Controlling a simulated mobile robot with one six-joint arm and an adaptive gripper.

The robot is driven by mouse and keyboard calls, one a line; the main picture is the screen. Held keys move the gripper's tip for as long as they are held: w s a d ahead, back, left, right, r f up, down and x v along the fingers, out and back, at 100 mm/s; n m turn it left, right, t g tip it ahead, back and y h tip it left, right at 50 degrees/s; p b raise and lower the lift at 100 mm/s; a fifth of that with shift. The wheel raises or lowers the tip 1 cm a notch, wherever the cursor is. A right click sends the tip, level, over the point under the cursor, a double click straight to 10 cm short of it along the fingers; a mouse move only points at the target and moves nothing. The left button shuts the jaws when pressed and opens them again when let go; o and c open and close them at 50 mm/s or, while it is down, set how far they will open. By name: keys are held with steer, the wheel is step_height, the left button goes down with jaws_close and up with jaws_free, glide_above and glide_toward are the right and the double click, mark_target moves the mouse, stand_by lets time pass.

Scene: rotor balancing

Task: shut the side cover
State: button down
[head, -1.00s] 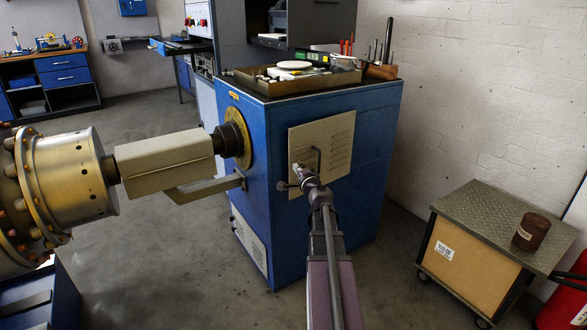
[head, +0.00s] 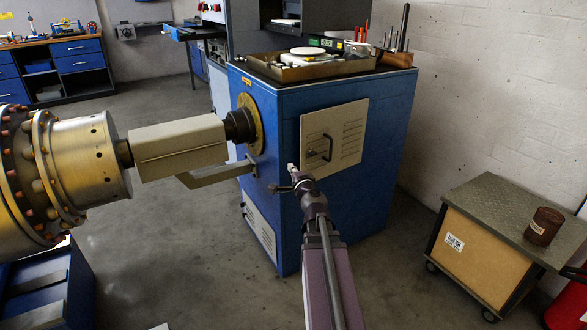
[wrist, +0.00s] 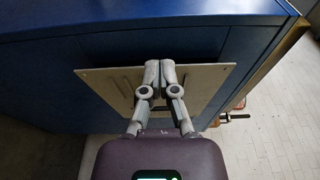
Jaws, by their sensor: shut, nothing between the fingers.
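The side cover (head: 350,128) is a beige louvred panel with a dark handle (head: 327,148) on the side of the blue cabinet (head: 280,220). It looks close to flat against the cabinet side; I cannot tell whether a small gap is left. My gripper (head: 291,168) is shut and empty. In the head view its tip shows just left of the cover's lower left corner. In the wrist view my gripper (wrist: 160,66) has its fingers together in front of the cover (wrist: 105,82), hiding its middle. I cannot tell whether they touch it.
A tray (head: 300,72) of parts sits on the cabinet top. A trolley (head: 485,255) with a brown can (head: 542,226) stands at the right. Floor between cabinet and trolley is clear.

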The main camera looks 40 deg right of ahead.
steer(key=c, duration=1.4)
jaws_free()
steer(key=c, duration=0.7)
jaws_free()
steer(key=shift+d, duration=0.15)
steer(key=n+y+b, duration=0.2)
steer(key=n+y, duration=0.6)
steer(key=n, duration=1.5)
glide_toward(330, 158)
steer(key=s+d+r, duration=0.1)
steer(key=s+r, duration=0.1)
steer(key=s, duration=0.1)
steer(key=shift+s+d+r+t, duration=0.15)
steer(key=shift+r+t, duration=0.05)
steer(key=shift+t, duration=0.1)
steer(key=w, duration=0.4)
steer(key=w+a, duration=0.1)
steer(key=w, duration=0.4)
steer(key=w+a, duration=0.1)
steer(key=w, duration=0.3)
steer(key=shift+w+a, duration=0.15)
steer(key=shift+w, duration=0.2)
jaws_close()
